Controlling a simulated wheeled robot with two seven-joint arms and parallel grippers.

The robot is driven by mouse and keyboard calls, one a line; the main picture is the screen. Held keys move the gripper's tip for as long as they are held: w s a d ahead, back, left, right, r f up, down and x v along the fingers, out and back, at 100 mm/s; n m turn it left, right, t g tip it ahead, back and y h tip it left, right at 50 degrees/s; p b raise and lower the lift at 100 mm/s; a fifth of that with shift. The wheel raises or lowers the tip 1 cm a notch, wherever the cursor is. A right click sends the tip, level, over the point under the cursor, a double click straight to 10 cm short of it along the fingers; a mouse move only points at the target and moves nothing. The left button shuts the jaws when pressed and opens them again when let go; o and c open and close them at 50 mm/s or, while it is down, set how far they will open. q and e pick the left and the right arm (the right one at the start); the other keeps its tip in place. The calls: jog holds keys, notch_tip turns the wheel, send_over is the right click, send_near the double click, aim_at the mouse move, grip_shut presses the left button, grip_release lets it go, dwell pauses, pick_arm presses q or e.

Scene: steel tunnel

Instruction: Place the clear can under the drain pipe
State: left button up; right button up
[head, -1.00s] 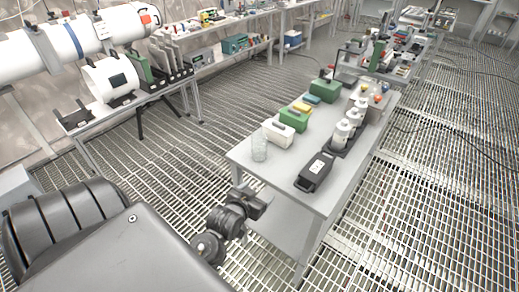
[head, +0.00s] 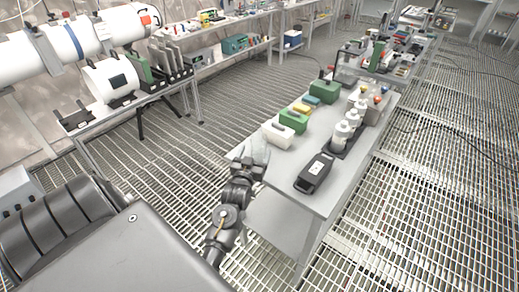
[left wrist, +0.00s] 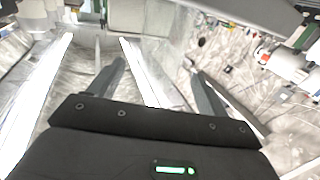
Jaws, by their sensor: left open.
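The clear can (head: 259,149) stands near the left front corner of the grey table in the head view, partly hidden by my left gripper and hard to make out. My left gripper (head: 250,166) is open at that corner, close to the can; I cannot tell whether they touch. In the left wrist view its two dark fingers (left wrist: 157,72) are spread apart, and I cannot clearly make out the can there. A large white pipe (head: 35,55) runs along the wall at upper left; I cannot tell whether it is the drain pipe. My right gripper is not in view.
On the table (head: 262,200) are a white case (head: 278,135), a green case (head: 293,120), a black box (head: 314,173) and white bottles (head: 341,134) on a dark tray. A bench with a white cylinder (head: 110,77) stands at left.

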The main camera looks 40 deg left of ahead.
aim_at(257, 148)
pick_arm(q)
jog(key=shift+w, duration=0.1)
jog(key=p+x, duration=0.1)
jog(key=x, duration=0.1)
jog(key=r+x, duration=0.1)
jog(key=x, duration=0.1)
jog(key=shift+w+p, duration=0.25)
jog(key=shift+p, duration=0.1)
jog(key=shift+w+a+f, duration=0.1)
jog(key=shift+w+a, duration=0.1)
jog(key=shift+w, duration=0.15)
jog(key=shift+s, duration=0.1)
jog(key=shift+c, duration=1)
jog(key=c, duration=0.9)
jog(key=shift+c, duration=0.2)
